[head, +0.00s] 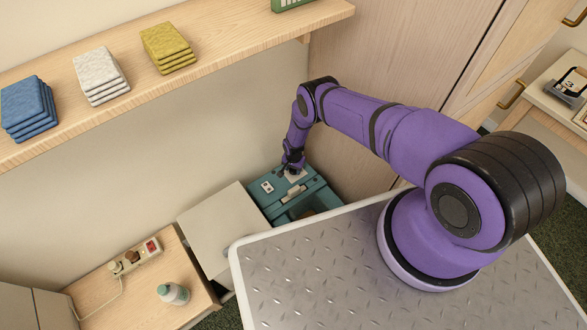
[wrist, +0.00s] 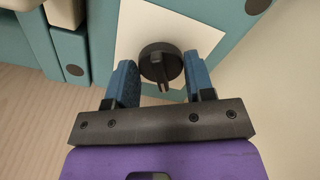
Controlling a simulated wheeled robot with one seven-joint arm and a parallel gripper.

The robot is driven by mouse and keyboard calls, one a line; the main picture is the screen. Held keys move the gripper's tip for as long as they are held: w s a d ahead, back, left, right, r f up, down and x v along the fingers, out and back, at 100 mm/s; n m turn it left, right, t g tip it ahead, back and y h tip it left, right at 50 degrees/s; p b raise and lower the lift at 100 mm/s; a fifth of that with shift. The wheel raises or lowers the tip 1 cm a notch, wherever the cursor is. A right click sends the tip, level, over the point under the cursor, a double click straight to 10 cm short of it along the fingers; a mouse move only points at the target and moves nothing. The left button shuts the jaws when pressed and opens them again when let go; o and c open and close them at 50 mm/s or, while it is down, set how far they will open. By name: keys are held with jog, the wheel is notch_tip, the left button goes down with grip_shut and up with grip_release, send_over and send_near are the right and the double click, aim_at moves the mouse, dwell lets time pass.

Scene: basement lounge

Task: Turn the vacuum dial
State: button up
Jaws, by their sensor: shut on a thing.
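The vacuum dial (wrist: 157,60) is a round black knob with a raised ridge, on a white square plate (wrist: 130,30) in the wrist view. Its ridge points down toward my gripper. The plate is set in a teal body (wrist: 222,14), which the head view shows as a low teal unit (head: 318,200) against the wall. My gripper (wrist: 161,80) has one blue finger on each side of the dial and is shut on it. In the head view my gripper (head: 292,166) reaches down onto the white plate and hides the dial.
A beige box (head: 215,225) stands left of the teal unit. A wooden table (head: 145,285) holds a power strip (head: 133,257) and a bottle (head: 173,294). A wooden shelf (head: 200,65) with stacked cloths runs above. A wooden cabinet (head: 375,65) stands behind my arm.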

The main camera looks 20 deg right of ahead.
jog(key=shift+n, duration=0.3)
jog(key=n, duration=0.5)
jog(key=shift+d, duration=0.1)
jog(key=n, duration=0.6)
jog(key=shift+d+n, duration=0.1)
jog(key=shift+n, duration=0.2)
dwell(0.4)
jog(key=o, duration=0.9)
